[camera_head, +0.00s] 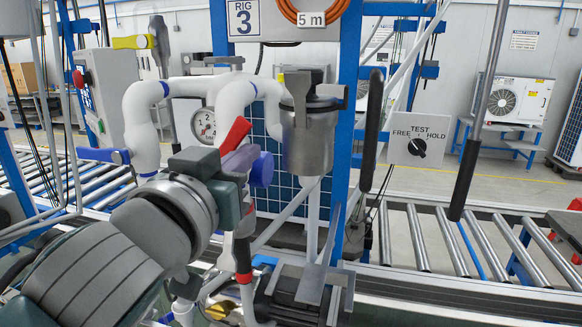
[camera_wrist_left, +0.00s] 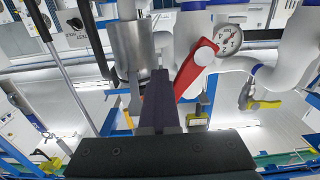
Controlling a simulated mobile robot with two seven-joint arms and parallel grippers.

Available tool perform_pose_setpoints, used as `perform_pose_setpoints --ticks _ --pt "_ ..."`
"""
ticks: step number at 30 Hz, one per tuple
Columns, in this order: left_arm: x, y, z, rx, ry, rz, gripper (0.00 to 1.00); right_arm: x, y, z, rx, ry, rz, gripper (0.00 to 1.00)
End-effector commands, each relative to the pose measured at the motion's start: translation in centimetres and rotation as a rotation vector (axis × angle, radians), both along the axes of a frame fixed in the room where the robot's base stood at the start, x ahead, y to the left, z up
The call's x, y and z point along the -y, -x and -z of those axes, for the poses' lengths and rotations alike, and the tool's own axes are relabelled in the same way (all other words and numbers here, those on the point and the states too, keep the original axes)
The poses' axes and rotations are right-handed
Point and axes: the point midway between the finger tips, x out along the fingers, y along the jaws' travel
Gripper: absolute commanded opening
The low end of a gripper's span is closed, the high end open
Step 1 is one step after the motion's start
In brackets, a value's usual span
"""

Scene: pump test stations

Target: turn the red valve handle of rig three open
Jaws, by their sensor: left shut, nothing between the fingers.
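The red valve handle (camera_head: 236,134) is on the white pipework under the "RIG 3" sign (camera_head: 244,18). It slants up to the right in the head view, with its lower part hidden behind my gripper. My left gripper (camera_head: 243,160) is shut and empty, right at the handle's lower end. In the left wrist view the closed dark fingers (camera_wrist_left: 160,103) point up beside the red handle (camera_wrist_left: 196,68), which lies just to their right. I cannot tell whether they touch it. My right gripper is not in view.
A grey metal canister (camera_head: 308,135) stands close right of the handle. A round gauge (camera_head: 203,125) and a blue-handled valve (camera_head: 100,155) are to the left. A TEST switch panel (camera_head: 418,140) is further right. A roller conveyor (camera_head: 440,240) runs behind.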

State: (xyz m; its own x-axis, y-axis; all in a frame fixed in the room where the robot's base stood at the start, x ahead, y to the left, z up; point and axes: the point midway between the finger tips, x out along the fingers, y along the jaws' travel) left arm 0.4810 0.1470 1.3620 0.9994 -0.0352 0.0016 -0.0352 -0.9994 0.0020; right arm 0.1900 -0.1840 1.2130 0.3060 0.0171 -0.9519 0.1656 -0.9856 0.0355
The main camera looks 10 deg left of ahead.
Motion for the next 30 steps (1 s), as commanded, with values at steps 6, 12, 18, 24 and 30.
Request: perform_pose_setpoints --ticks 6,12,18,24,30 --pt "-0.69 -0.02 -0.10 -0.006 -0.003 -0.009 0.00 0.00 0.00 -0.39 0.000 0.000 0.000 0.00" --pt "-0.67 -0.01 -0.04 -0.006 -0.003 -0.009 0.00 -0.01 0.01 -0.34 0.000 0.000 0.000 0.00" --pt "-0.81 -0.02 -0.22 -0.006 -0.003 -0.008 0.00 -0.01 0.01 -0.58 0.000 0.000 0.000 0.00" --pt "-1.26 -0.03 -0.49 -0.006 -0.004 -0.008 0.00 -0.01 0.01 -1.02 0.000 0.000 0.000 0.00" --pt "-1.37 -0.03 -0.41 -0.007 -0.004 -0.009 0.00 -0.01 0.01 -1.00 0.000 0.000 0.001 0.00"
